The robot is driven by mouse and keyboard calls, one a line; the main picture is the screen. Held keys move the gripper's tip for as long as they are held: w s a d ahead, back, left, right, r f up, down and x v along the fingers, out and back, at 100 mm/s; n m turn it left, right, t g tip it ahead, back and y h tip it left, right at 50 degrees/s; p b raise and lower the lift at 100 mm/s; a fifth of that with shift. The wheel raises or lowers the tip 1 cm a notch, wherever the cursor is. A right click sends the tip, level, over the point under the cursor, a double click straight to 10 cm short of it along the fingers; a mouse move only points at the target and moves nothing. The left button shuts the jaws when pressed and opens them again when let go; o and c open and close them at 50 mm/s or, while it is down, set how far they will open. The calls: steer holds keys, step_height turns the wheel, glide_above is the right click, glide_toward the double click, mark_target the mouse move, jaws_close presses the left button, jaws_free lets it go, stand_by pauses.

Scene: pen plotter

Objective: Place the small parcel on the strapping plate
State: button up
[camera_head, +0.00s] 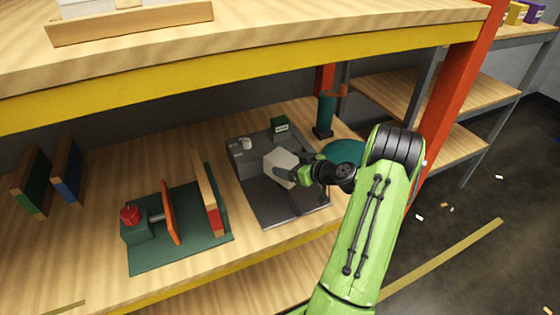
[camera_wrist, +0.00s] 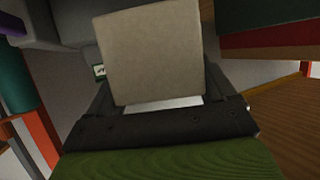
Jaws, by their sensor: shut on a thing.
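The small parcel, a plain light grey-beige box, is in my gripper (camera_head: 287,178) in the head view. The parcel (camera_wrist: 152,55) fills the upper middle of the wrist view, between the dark fingers. My gripper is shut on it. In the head view the parcel is over the dark grey flat plate (camera_head: 265,205) of a machine on the shelf, likely the strapping plate. I cannot tell whether the parcel touches the plate. My gripper reaches in from the right and hides part of the plate.
Left of the plate stands a green-based device (camera_head: 185,252) with a red knob and upright boards. A teal round object (camera_head: 343,151) and a green post (camera_head: 324,113) are close behind my gripper. The upper shelf's yellow edge (camera_head: 200,95) and an orange upright (camera_head: 455,95) bound the space.

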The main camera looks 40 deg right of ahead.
steer(key=shift+s+d+f, duration=0.1)
steer(key=shift+f, duration=0.1)
steer(key=shift+f+b, duration=1.15)
steer(key=shift+f, duration=1.95)
steer(key=shift+f+b, duration=0.55)
steer(key=shift+b, duration=0.1)
steer(key=o, duration=1.2)
steer(key=shift+s, duration=0.1)
steer(key=v, duration=1.5)
steer(key=shift+s+r+p, duration=0.15)
steer(key=shift+s+p, duration=0.2)
